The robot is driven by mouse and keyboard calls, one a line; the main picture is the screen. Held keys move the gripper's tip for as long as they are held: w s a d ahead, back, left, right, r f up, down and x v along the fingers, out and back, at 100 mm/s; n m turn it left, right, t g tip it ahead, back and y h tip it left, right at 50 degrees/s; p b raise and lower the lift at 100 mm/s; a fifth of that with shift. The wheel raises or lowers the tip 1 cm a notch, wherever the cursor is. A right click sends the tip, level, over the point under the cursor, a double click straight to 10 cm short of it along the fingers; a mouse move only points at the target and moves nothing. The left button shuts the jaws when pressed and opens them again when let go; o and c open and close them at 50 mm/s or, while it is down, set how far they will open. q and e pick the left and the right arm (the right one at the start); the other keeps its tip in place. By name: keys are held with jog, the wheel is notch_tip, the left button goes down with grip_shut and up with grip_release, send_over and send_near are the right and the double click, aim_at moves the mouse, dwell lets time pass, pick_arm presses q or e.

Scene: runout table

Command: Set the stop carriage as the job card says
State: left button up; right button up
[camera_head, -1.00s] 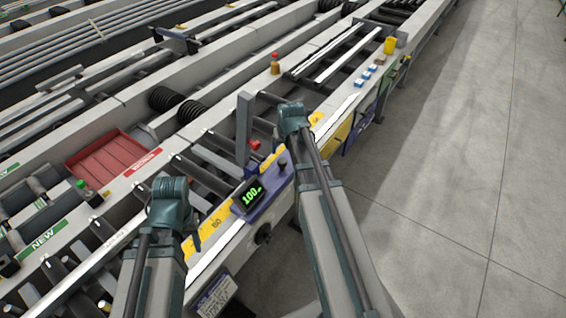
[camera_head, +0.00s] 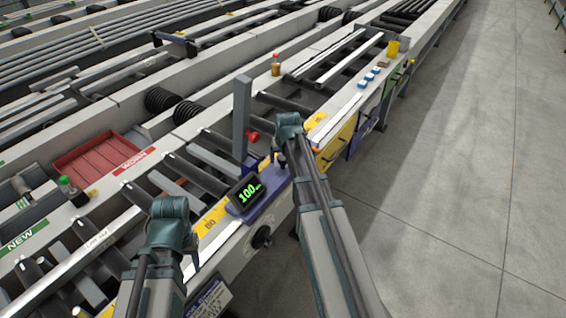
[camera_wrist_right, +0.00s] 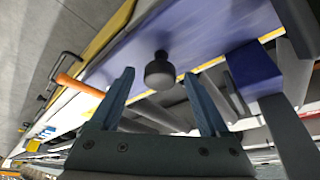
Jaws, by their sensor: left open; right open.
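The stop carriage (camera_head: 268,198) is a blue-purple block on the yellow scale rail, with a grey upright post (camera_head: 241,118) and a red knob (camera_head: 253,136). Its display (camera_head: 247,191) reads 100 in green. My right gripper (camera_wrist_right: 160,85) is open above the carriage. In the right wrist view a black round knob (camera_wrist_right: 159,72) on the blue top appears between its fingertips, not gripped. In the head view my right wrist hides most of these fingers. My left gripper (camera_head: 190,245) is open near the rail, left of the display, its fingers partly hidden. I cannot make out a readable job card.
A red tray (camera_head: 92,160) sits by the WORN label, and a green-capped bottle (camera_head: 72,190) near the NEW label. An amber bottle (camera_head: 275,65), blue-and-white blocks (camera_head: 369,78) and a yellow cup (camera_head: 392,48) stand farther back. Open floor lies on the right.

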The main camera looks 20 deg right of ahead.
grip_shut()
dwell(0.4)
dwell(1.0)
